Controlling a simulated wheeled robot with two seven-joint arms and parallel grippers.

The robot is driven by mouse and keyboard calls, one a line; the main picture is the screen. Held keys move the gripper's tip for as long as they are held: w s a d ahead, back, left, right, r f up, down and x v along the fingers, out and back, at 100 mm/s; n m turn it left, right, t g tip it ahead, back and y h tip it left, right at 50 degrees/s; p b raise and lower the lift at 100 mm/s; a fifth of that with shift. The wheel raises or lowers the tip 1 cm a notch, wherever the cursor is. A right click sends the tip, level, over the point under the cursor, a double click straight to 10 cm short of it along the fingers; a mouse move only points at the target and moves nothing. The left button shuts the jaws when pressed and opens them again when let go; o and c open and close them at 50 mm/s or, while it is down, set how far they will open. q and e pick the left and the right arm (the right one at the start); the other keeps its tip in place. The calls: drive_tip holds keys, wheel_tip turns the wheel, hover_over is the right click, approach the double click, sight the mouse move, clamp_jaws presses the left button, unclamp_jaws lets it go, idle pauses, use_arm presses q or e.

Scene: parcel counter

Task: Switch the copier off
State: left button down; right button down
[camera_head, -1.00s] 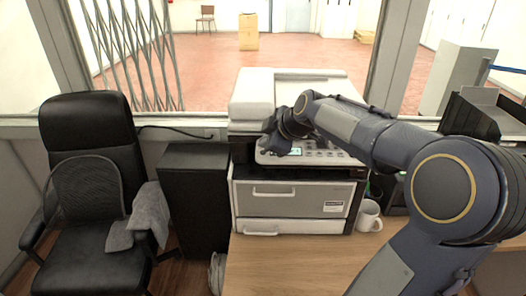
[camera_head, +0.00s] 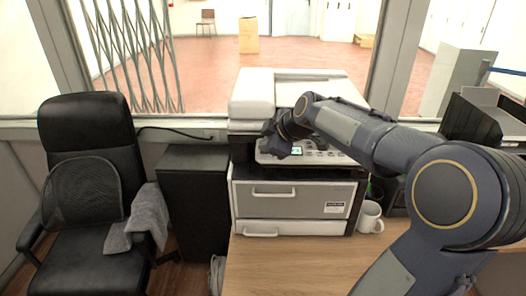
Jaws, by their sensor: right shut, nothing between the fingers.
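The copier (camera_head: 294,194) stands on the wooden counter below the window, with a white lid, a grey front drawer and a control panel (camera_head: 318,155) with several buttons. A small lit screen (camera_head: 296,151) glows on the panel. My right gripper (camera_head: 268,146) is shut and empty at the left end of the panel, just left of the screen. The gripper and wrist hide that end of the panel, and I cannot tell whether the fingertips touch it. My left gripper is not in view.
A white mug (camera_head: 369,217) stands right of the copier, with black trays (camera_head: 486,117) farther right. A black office chair (camera_head: 88,170) with a grey cloth and a dark cabinet (camera_head: 194,200) are on the left. The counter (camera_head: 290,268) in front of the copier is clear.

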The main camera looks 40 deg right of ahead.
drive_tip(key=shift+f, duration=0.1)
idle(0.4)
drive_tip(key=shift+r, duration=0.6)
drive_tip(key=shift+r, duration=0.1)
wheel_tip(320, 180, up, 6)
drive_tip(key=p, duration=0.3)
drive_tip(key=shift+p, duration=0.4)
